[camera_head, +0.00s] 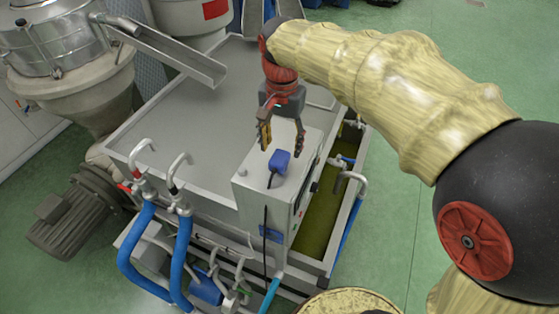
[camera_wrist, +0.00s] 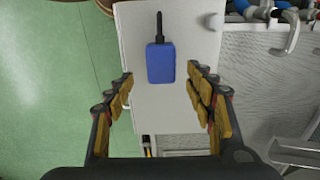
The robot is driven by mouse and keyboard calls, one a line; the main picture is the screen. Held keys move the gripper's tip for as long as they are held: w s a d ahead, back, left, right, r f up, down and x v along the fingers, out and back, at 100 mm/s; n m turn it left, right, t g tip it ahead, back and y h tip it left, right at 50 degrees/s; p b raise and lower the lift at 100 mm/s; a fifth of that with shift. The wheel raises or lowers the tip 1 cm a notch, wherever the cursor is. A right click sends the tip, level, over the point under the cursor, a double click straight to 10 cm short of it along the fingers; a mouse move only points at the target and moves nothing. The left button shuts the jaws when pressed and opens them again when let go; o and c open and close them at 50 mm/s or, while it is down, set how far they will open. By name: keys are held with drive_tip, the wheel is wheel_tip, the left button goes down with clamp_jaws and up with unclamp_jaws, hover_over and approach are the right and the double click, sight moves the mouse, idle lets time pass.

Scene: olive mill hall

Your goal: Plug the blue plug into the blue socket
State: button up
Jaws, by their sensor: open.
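The blue plug (camera_head: 280,160) lies on top of a light grey control box; its dark cable (camera_head: 266,230) hangs down over the front edge. In the wrist view the plug (camera_wrist: 161,64) lies upper middle, cable end pointing up. My gripper (camera_head: 281,141) is open and empty above the box. Its fingers in the wrist view (camera_wrist: 162,88) stand apart on either side, with the plug between and beyond them, untouched.
The control box (camera_head: 250,188) stands at the corner of a large grey tank (camera_head: 190,120). A metal chute (camera_head: 180,55) is at the back left. Blue hoses and pipes (camera_head: 180,250) run along the front. Green floor (camera_head: 400,230) is clear at right.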

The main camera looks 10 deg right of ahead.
sight(280, 157)
drive_tip(key=shift+f, duration=0.1)
drive_tip(key=f, duration=0.4)
drive_tip(key=shift+s+a+p, duration=0.35)
drive_tip(key=shift+p, duration=0.05)
drive_tip(key=shift+w+f, duration=0.1)
drive_tip(key=shift+f, duration=0.4)
drive_tip(key=shift+c, duration=1)
drive_tip(key=c, duration=1)
